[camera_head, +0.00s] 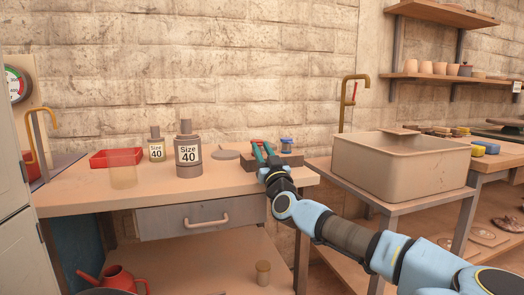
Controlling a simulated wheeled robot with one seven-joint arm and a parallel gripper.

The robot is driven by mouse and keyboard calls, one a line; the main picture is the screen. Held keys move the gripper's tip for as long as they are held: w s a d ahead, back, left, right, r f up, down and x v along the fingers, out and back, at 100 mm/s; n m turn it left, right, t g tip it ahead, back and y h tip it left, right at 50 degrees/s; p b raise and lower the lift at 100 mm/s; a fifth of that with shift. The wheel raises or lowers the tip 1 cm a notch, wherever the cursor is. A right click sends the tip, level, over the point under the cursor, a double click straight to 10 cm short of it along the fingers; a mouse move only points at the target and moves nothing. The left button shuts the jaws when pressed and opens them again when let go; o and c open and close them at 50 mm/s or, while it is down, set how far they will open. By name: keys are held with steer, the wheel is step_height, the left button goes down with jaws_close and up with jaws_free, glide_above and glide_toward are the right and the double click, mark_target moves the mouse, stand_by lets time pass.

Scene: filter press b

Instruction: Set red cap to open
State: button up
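A small red part, likely the red cap (268,147), shows at the right rear of the workbench, above a dark block (292,158). My gripper (264,155) is right at it, and its fingers and wrist hide much of the red part and the block's left end. A teal-green piece stands just left of the red part. I cannot tell whether the fingers touch or hold the red part, nor which way it is set. A blue cap (287,144) stands on the block to the right, apart from my gripper.
A grey disc (225,155), bottles marked "Size 40" (188,152) and a red tray (112,157) sit left on the workbench (215,180). A large beige basin (390,172) stands right, below a brass tap (345,100). The bench's front middle is clear.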

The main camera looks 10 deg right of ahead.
jaws_close()
steer(key=shift+r, duration=0.15)
